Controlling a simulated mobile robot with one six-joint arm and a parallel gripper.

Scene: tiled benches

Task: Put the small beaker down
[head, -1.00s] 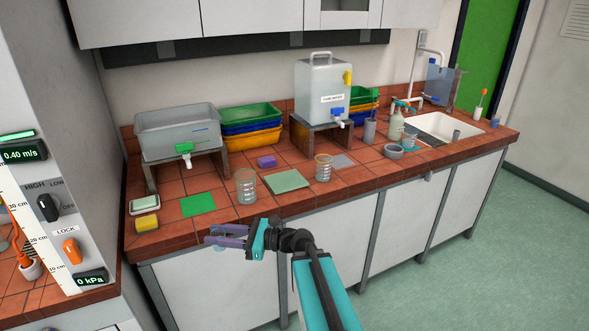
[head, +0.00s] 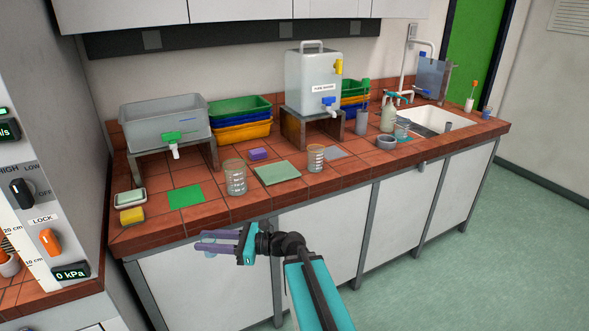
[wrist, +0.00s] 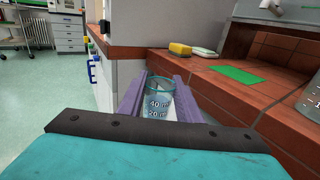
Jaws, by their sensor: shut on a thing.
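My gripper (head: 208,242) is shut on the small beaker (wrist: 158,98), a clear glass with white volume marks. In the wrist view the beaker stands about upright between the two purple fingers. In the head view it is mostly hidden by the fingers. My gripper holds it in front of the tiled bench (head: 225,212), out over the floor side, with the white cabinet fronts behind it. A green mat (head: 186,196) lies flat on the bench near its front left; it also shows in the wrist view (wrist: 239,75).
A larger beaker (head: 235,178) stands right of the green mat, beside a pale green pad (head: 277,173). Another glass beaker (head: 315,158) stands further right. A yellow sponge (head: 132,215) and a soap dish (head: 130,198) are at the left end. The green mat is bare.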

